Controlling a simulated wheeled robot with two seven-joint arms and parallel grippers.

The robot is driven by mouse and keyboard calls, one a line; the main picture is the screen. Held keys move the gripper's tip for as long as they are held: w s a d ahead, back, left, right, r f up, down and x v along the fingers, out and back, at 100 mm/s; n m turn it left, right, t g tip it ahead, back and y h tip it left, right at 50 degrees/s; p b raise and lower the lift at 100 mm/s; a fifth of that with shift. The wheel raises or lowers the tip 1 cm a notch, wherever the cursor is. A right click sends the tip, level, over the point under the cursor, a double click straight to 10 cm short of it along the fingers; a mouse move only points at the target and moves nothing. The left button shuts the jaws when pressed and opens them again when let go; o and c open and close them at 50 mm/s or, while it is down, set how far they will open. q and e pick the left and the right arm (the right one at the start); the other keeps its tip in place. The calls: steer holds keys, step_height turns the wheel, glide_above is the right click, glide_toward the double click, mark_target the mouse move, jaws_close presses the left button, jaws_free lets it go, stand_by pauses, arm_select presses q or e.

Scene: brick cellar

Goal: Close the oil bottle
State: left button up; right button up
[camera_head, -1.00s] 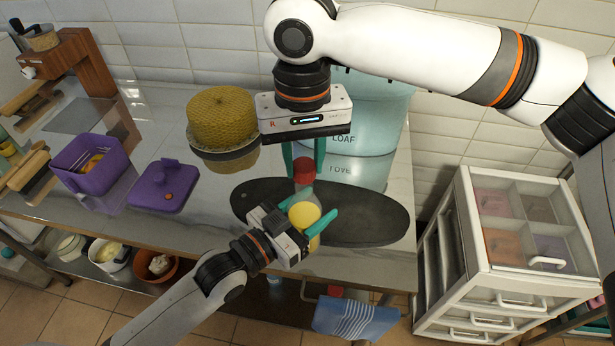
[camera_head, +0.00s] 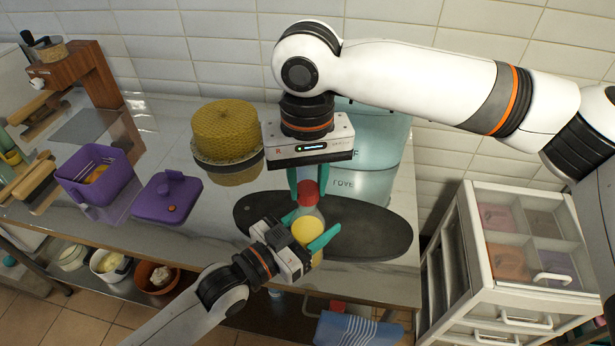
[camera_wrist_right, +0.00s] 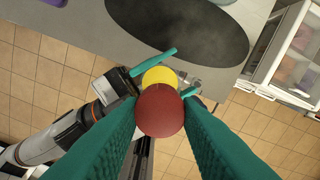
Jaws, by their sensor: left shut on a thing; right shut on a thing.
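The oil bottle (camera_head: 306,231) is clear at the top with a yellow part lower down. My left gripper (camera_head: 311,233) is shut around its body and holds it in front of the dark oval board. My right gripper (camera_head: 308,188) is above, pointing down, shut on a red cap (camera_head: 308,195). The cap is in line with the bottle's top, at or just over the neck; I cannot tell whether they touch. In the right wrist view the red cap (camera_wrist_right: 160,111) sits between the fingertips and hides the neck, with the yellow of the bottle (camera_wrist_right: 158,76) beyond.
The dark oval board (camera_head: 375,230) lies on the counter behind the bottle. Blue-green canisters (camera_head: 365,184) stand behind it. A yellow woven-topped container (camera_head: 225,130), a purple lid (camera_head: 167,198) and a purple box (camera_head: 95,178) are to the left. A white drawer unit (camera_head: 470,250) stands right.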

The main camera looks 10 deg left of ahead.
steer(key=shift+f, duration=0.6)
steer(key=m, duration=0.8)
steer(key=shift+m, duration=0.4)
steer(key=m, duration=0.4)
steer(key=shift+m, duration=0.3)
steer(key=m, duration=0.7)
steer(key=shift+w, duration=0.1)
steer(key=o, duration=0.9)
